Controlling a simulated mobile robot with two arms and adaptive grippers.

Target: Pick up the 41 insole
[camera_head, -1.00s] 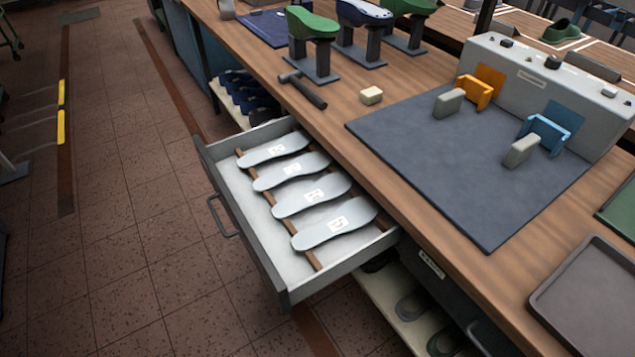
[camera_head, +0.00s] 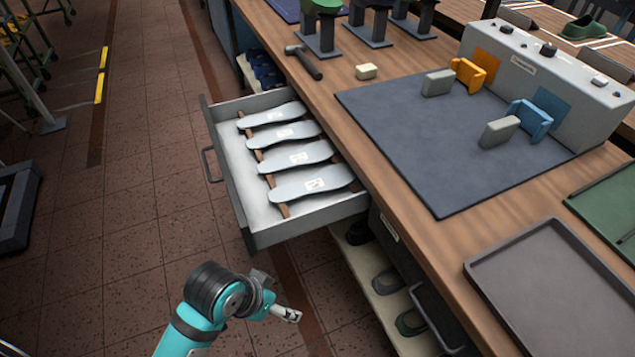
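Several grey insoles lie in a row across two brown wooden strips in an open drawer (camera_head: 262,232). From far to near they are the first insole (camera_head: 258,120), the second (camera_head: 305,129), the third (camera_head: 318,150) and the nearest (camera_head: 338,176). Each has a white label; the numbers are too small to read, so I cannot tell which is the 41. My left gripper (camera_head: 287,314) is in front of the drawer, below it in the picture, apart from the insoles. Whether its fingers are open is unclear. My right gripper is not in view.
The wooden workbench (camera_head: 432,232) carries a dark mat (camera_head: 430,150), a grey machine with clamps (camera_head: 545,80), a hammer (camera_head: 304,62), a pale block (camera_head: 366,71) and a grey tray (camera_head: 550,290). A shelf with shoes (camera_head: 385,282) is under the bench.

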